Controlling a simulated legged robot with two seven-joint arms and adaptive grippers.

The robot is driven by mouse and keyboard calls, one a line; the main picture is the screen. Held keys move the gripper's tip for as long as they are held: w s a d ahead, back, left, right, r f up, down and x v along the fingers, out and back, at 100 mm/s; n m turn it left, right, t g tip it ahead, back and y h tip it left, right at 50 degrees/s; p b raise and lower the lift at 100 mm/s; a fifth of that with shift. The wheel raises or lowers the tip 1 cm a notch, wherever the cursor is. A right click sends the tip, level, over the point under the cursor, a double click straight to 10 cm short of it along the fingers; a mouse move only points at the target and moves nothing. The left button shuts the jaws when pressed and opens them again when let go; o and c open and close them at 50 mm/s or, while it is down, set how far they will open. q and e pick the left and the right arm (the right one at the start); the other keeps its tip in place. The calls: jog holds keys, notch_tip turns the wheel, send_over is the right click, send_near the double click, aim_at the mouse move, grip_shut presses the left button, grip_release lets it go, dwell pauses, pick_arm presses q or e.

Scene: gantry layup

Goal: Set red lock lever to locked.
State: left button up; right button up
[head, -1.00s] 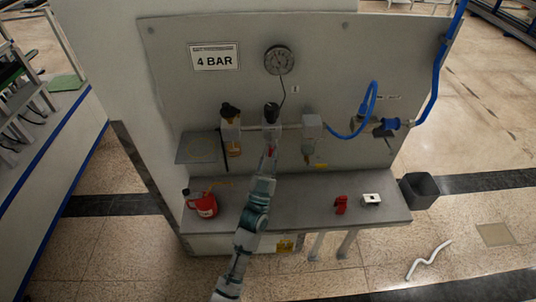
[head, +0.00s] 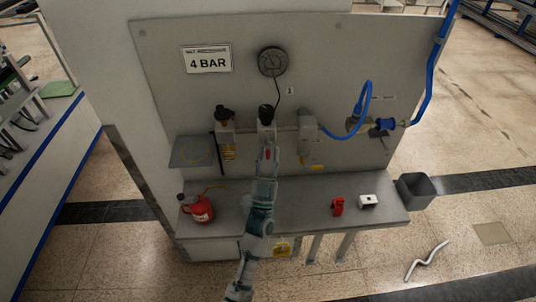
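A small red patch (head: 267,154), which may be the red lock lever, shows below the black-knobbed middle unit (head: 266,114) on the grey panel. My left gripper (head: 267,160) reaches up from below and overlaps this patch in the picture. I cannot tell whether it touches it, and its fingers are too small to tell open from shut. A separate red item (head: 337,206) lies on the shelf to the right, apart from the gripper. My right gripper is not in view.
The grey shelf (head: 290,214) carries a red oil can (head: 199,208) at left and a white block (head: 368,202) at right. A round gauge (head: 272,62) and a 4 BAR sign (head: 207,59) are above. A blue hose (head: 367,97) runs at right.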

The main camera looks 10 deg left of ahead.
pick_arm(q)
jog(key=shift+r, duration=0.15)
jog(key=v, duration=1.2)
jog(key=shift+d, duration=0.15)
